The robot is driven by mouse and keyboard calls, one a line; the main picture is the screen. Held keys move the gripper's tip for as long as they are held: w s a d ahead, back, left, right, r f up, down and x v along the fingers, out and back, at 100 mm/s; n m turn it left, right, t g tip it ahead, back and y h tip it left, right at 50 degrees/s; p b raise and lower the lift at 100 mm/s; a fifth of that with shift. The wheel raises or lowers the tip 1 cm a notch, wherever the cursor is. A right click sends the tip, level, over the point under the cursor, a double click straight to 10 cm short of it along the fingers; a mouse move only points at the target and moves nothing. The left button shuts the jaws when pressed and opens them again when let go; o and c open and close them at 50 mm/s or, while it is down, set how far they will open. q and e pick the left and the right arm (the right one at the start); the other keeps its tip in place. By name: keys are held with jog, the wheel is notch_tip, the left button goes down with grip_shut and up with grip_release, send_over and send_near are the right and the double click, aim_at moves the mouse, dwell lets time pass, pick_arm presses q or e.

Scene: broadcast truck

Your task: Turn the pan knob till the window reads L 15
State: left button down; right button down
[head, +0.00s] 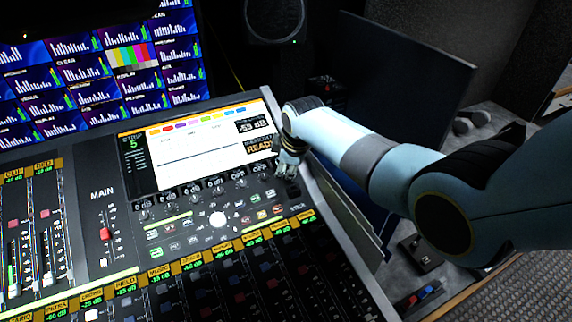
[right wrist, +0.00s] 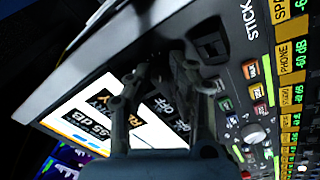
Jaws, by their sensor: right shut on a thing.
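My right gripper (head: 288,170) reaches down to the console's right edge, just right of the bright screen (head: 200,145). Its two fingers also show in the right wrist view (right wrist: 165,75), close to the panel. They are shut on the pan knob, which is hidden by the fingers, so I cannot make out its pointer. Small black readouts sit at the screen's right side: a dB window (head: 252,126) and one reading READY (head: 259,146). A readout beside the fingers in the right wrist view (right wrist: 162,108) is partly covered. I cannot read a pan value. My left gripper is not in view.
Fader strips fill the front of the console. A wall of monitors (head: 90,70) stands at the back left. A dark panel (head: 400,75) stands behind my right arm.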

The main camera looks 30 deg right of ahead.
dwell(0.5)
jog(key=c, duration=1.2)
grip_release()
jog(key=v, duration=1.2)
